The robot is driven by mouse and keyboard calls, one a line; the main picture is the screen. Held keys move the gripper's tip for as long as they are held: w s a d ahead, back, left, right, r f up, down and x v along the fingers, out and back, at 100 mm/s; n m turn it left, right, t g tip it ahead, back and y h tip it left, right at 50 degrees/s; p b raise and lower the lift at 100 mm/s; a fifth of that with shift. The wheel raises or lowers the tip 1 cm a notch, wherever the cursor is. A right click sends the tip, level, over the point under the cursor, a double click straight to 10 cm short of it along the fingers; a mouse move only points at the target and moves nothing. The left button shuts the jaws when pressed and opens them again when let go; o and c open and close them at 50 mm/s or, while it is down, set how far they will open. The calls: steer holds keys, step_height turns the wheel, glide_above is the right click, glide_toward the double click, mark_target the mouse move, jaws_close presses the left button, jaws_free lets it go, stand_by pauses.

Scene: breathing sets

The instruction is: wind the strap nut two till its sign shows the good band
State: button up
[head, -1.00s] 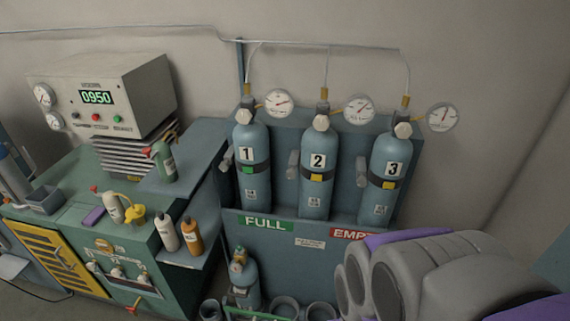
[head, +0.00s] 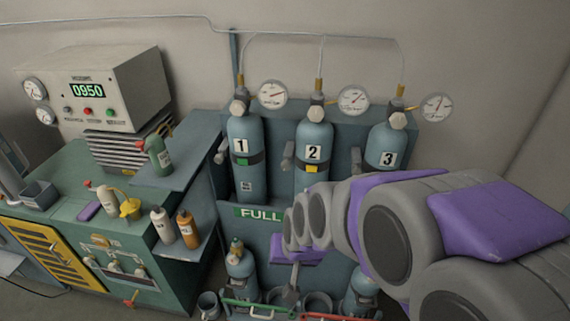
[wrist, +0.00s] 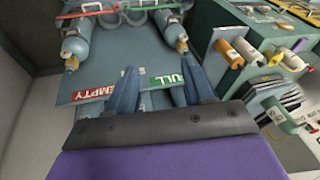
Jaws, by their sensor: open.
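Cylinder two (head: 314,140) stands upright in the rack, its label 2 facing me. A dark strap with a small yellow sign (head: 312,170) crosses it below the label. The grey strap nut two (head: 288,156) sticks out at its left side, clear of my arm. My gripper shows in the wrist view (wrist: 160,88), its two blue-grey fingers apart with nothing held between them. They hang in front of the rack's lower panel with the FULL and EMPTY plates, away from the nut. The nut is not seen in the wrist view.
Cylinder one (head: 243,150) has a green sign; cylinder three (head: 387,150) is partly behind my arm. Gauges and thin pipes are above. Spare cylinders (head: 240,268) stand low in front. A bench with bottles (head: 163,225) is at left.

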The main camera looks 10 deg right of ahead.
steer(key=w+a+f+m+t, duration=0.1)
steer(key=w+a+t, duration=0.1)
steer(key=w, duration=0.4)
steer(key=w+a+f+m+t, duration=0.1)
steer(key=w+a+f+t, duration=0.1)
steer(key=w, duration=0.4)
steer(key=m+t+h, duration=0.8)
steer(key=t, duration=0.2)
glide_toward(286, 167)
steer(key=b+x, duration=0.2)
steer(key=x, duration=0.9)
steer(key=shift+b, duration=0.4)
steer(key=c, duration=0.8)
